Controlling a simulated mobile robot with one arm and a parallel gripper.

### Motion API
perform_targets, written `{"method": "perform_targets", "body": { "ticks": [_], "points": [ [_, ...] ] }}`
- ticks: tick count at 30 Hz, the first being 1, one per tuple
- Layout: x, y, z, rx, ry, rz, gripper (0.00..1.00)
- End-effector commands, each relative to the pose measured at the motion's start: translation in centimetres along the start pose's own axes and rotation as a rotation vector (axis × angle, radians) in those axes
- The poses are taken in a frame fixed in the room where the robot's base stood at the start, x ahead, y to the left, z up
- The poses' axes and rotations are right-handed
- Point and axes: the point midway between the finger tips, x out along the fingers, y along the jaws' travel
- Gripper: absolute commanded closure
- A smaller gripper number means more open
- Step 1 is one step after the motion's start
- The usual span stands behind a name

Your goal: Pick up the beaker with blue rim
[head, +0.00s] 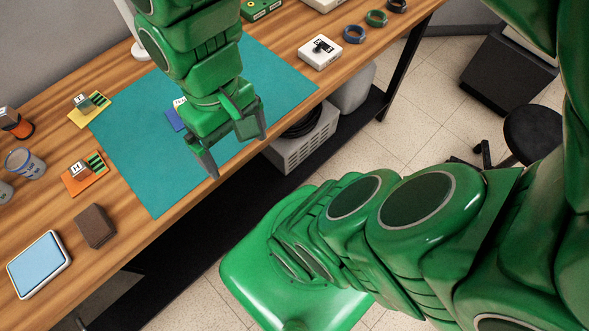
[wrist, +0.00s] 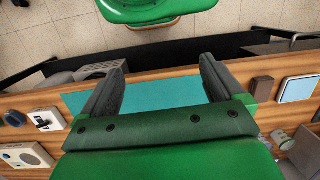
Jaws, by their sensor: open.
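The beaker with blue rim (head: 26,164) stands upright on the wooden table at the far left of the head view. It looks clear, with a dark blue ring at its top. A greyish round thing (wrist: 283,139) at the lower right of the wrist view may be this beaker, but I cannot tell for sure. My gripper (head: 239,157) is open and empty, pointing down above the front edge of the teal mat. The beaker is well to its left in the head view.
An orange-based block (head: 84,174) and a brown box (head: 95,226) lie right of the beaker. A blue-topped tray (head: 39,265) lies nearer. An orange-and-black container (head: 16,123) stands behind the beaker. The teal mat (head: 152,187) has bare room. A stool (head: 532,132) stands on the floor.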

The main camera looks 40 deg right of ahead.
Motion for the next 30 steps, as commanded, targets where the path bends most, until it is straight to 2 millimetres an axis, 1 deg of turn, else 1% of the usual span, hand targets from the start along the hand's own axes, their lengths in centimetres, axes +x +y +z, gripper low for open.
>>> {"method": "perform_targets", "body": {
  "ticks": [1, 4, 7, 20, 30],
  "points": [
    [-0.1, 2.1, -0.1, 0.062, 0.003, 0.057, 0.05],
    [-0.2, 1.6, -0.7, 0.07, -0.001, 0.043, 0.05],
    [-0.3, 0.3, -1.9, 0.082, -0.005, 0.006, 0.05],
    [-0.8, -8.2, -9.6, 0.191, -0.07, -0.244, 0.05],
    [-1.2, -14.6, -15.7, 0.325, -0.161, -0.433, 0.05]
  ]
}}
